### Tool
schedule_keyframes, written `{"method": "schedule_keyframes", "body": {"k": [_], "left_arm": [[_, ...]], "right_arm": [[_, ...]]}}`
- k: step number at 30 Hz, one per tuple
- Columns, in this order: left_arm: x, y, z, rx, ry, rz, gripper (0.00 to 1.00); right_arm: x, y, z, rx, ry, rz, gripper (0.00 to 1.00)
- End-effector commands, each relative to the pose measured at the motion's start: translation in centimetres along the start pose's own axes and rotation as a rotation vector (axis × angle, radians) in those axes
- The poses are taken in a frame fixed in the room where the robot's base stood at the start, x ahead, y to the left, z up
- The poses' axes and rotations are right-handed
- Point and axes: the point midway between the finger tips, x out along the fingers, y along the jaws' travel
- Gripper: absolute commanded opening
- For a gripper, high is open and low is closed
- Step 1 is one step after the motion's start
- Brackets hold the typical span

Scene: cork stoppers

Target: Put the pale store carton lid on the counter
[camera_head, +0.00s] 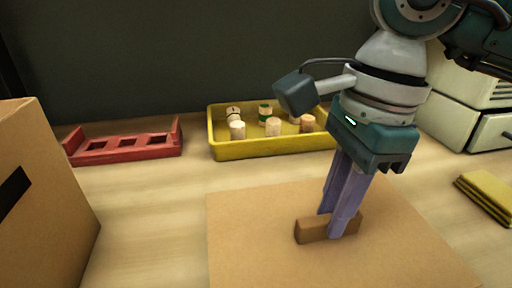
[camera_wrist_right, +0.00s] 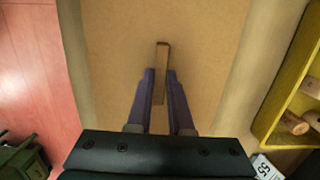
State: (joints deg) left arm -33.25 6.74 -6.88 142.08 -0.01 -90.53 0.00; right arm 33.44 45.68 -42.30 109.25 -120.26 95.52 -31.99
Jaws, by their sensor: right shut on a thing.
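The pale store carton lid (camera_head: 260,255) is a flat tan cardboard panel with a brown block handle (camera_head: 312,231) on top. It lies level at the front middle in the head view and fills most of the right wrist view (camera_wrist_right: 205,30). My right gripper (camera_head: 329,222) is shut on the handle, with one finger on each side. Whether the lid touches the counter (camera_head: 150,220) or hangs just above it, I cannot tell. A tan carton (camera_head: 60,215) with a black mark stands at the left. My left gripper is not in view.
A yellow tray (camera_head: 240,150) with several corks stands behind the lid. A red rack (camera_head: 125,155) with square holes lies at the back left. Bare counter shows left of the lid.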

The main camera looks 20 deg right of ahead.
Motion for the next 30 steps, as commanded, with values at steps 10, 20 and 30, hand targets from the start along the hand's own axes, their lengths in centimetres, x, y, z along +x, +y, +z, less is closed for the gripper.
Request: {"method": "schedule_keyframes", "body": {"k": [10,20,30], "left_arm": [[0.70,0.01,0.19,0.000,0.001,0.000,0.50],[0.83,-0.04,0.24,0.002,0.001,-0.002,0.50],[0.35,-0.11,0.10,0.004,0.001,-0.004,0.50]], "right_arm": [[1.00,0.13,0.05,-0.002,0.000,-0.002,0.00],[1.13,0.14,0.03,-0.001,0.000,-0.001,0.46],[0.65,0.14,0.09,-0.001,0.000,-0.001,0.49]]}}
